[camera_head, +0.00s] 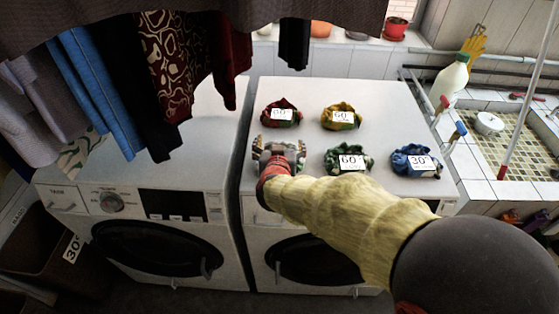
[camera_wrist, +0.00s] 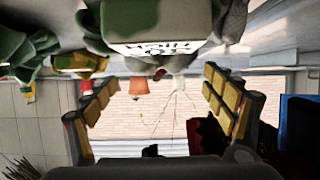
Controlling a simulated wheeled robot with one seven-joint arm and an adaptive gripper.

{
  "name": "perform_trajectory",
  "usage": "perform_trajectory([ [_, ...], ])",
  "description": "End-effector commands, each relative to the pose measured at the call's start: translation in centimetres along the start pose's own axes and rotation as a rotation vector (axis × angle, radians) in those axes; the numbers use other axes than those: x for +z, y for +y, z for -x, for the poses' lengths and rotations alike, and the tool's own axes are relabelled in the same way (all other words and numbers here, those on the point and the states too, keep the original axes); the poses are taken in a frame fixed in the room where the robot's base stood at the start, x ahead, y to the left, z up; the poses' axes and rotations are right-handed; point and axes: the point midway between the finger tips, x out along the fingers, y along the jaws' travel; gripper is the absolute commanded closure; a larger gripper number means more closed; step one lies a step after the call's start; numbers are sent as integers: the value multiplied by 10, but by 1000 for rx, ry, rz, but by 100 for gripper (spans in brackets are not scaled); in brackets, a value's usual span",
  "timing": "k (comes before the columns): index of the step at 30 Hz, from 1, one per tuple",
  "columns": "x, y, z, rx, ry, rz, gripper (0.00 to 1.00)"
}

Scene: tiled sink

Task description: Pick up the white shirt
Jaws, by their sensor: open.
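A pale grey-white folded cloth bundle, which looks like the white shirt (camera_wrist: 232,20), is close at the top middle of the wrist view. It bears a white label (camera_wrist: 160,45) with upside-down writing. In the head view my gripper (camera_head: 278,150) is over the front left of the right washing machine's top and mostly hides this bundle. In the wrist view my gripper (camera_wrist: 158,95) has its two yellow-padded fingers wide apart, with nothing seen clamped between them. I cannot tell whether the fingers touch the cloth.
Red (camera_head: 281,113), yellow (camera_head: 341,116), green (camera_head: 347,159) and blue (camera_head: 416,160) labelled bundles lie nearby on the right washing machine (camera_head: 310,90). Clothes (camera_head: 185,60) hang above the left machine (camera_head: 170,175). A tiled sink (camera_head: 490,150) and a white bottle (camera_head: 449,80) are at right.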

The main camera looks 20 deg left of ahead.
Motion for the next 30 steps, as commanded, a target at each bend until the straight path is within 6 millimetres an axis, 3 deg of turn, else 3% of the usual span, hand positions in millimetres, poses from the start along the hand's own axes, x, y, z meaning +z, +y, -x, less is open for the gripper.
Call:
perform_trajectory([
  [6, 2, 0, -25, 0, 0, 0, 16],
  [14, 0, 0, -26, -1, 0, 0, 16],
  [30, 0, 0, -26, -1, 0, 0, 46],
])
